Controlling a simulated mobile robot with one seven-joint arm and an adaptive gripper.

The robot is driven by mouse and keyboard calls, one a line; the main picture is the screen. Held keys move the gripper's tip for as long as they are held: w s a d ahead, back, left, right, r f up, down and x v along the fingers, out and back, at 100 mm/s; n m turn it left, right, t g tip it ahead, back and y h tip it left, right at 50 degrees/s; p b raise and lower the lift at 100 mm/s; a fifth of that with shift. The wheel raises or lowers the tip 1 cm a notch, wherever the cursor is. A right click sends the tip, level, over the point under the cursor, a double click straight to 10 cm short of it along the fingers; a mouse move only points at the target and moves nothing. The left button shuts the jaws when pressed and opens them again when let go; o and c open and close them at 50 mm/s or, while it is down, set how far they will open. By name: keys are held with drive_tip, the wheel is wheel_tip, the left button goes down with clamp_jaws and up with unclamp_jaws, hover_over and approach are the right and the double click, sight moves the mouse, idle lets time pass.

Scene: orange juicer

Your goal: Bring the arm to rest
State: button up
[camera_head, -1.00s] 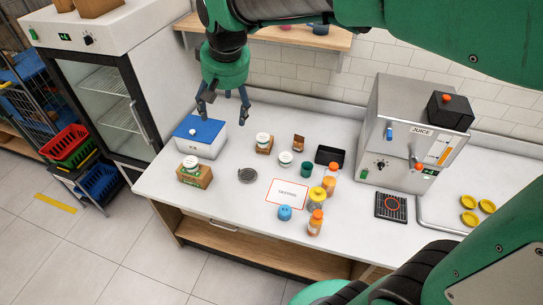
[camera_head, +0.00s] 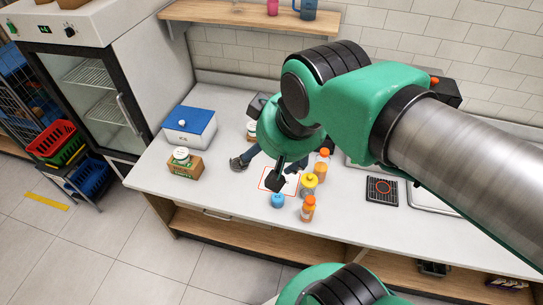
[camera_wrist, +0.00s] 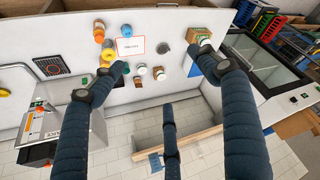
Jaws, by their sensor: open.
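My arm reaches in from the right in the head view, its wrist over the middle of the white counter (camera_head: 232,107). My gripper (camera_head: 259,171) hangs above the counter near the red-edged sign (camera_head: 266,184), with its dark fingers spread and nothing between them. In the wrist view my gripper (camera_wrist: 158,62) shows its blue-grey fingers wide apart, and the sign (camera_wrist: 131,46) lies beyond them. My arm hides most of the juice machine in the head view; part of the machine (camera_wrist: 38,122) shows at lower left in the wrist view.
Orange-capped bottles (camera_head: 308,209), a yellow-lidded jar (camera_head: 308,184) and a small blue item (camera_head: 277,200) stand close to my gripper. A blue-lidded box (camera_head: 190,127) and a brown carton (camera_head: 185,168) stand at the left. A wooden shelf (camera_head: 250,15) runs above.

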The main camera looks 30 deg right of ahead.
drive_tip(key=shift+s+f, duration=0.3)
drive_tip(key=shift+s, duration=0.35)
wheel_tip(320, 180, down, 12)
drive_tip(key=b, duration=1.1)
drive_tip(key=shift+r+b, duration=0.2)
drive_tip(key=shift+b, duration=0.15)
